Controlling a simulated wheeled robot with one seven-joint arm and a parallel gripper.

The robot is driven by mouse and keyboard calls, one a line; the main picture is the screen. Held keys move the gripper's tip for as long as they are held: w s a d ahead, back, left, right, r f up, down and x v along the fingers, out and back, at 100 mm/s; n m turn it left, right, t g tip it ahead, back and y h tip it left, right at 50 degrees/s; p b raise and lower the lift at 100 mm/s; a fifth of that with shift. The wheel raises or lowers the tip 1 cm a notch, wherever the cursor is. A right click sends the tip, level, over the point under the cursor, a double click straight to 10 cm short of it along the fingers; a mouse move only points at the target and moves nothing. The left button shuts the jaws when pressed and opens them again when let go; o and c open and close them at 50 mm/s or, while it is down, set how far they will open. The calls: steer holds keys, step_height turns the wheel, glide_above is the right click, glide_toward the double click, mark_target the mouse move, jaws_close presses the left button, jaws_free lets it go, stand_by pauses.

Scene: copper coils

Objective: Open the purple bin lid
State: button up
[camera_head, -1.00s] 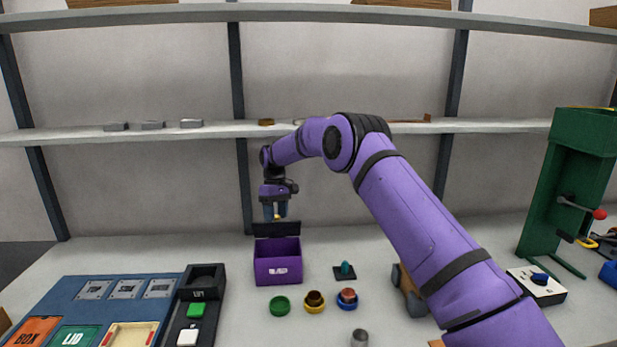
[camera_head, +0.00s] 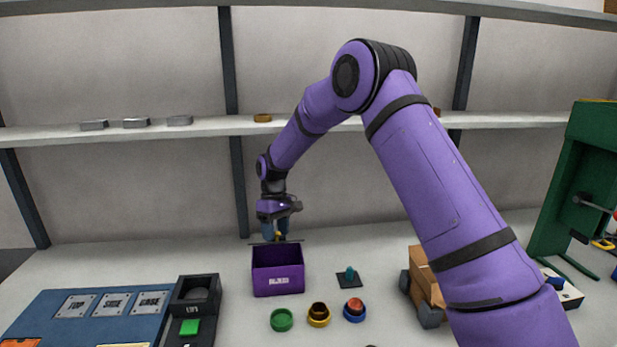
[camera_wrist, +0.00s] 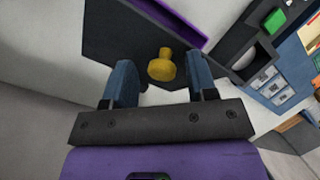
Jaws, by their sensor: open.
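The purple bin (camera_head: 278,271) stands on the table with its top open in the head view. Its dark lid (camera_head: 262,243) shows as a thin, nearly edge-on line behind the bin's back rim, swung back. My gripper (camera_head: 281,236) is at the lid, behind and above the bin. In the wrist view, the dark lid (camera_wrist: 115,40) lies ahead of my fingers, and part of the purple bin (camera_wrist: 183,19) shows beyond it. The yellow lid knob (camera_wrist: 161,66) lies between my two blue fingers, which are apart, with space visible on both sides of it.
A green ring (camera_head: 282,320), a yellow ring (camera_head: 319,315) and a blue ring with a red part (camera_head: 354,309) sit before the bin. A dark plate with a teal peg (camera_head: 350,276) is to its right. A blue panel (camera_head: 80,320) lies left; a shelf (camera_head: 190,130) runs behind.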

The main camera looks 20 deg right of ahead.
steer(key=s+f, duration=0.2)
steer(key=shift+s+a+f, duration=0.2)
steer(key=shift+s+a, duration=0.1)
steer(key=shift+s, duration=0.05)
steer(key=t, duration=0.1)
steer(key=s+f+t, duration=0.1)
steer(key=t, duration=0.1)
steer(key=shift+a+f+h, duration=0.1)
steer(key=shift+f+h, duration=0.05)
steer(key=shift+h, duration=0.15)
step_height(320, 180, up, 11)
steer(key=shift+s+f, duration=0.1)
steer(key=shift+f, duration=0.1)
steer(key=s+d+r+m+t, duration=0.2)
steer(key=s+d+r, duration=0.4)
steer(key=s+r, duration=0.4)
steer(key=shift+d+r, duration=0.2)
steer(key=shift+r, duration=1.65)
steer(key=shift+s, duration=0.1)
steer(key=n+g, duration=0.2)
glide_above(276, 242)
step_height(276, 242, down, 14)
steer(key=shift+s+d+f, duration=0.1)
steer(key=shift+s, duration=0.05)
step_height(276, 242, down, 11)
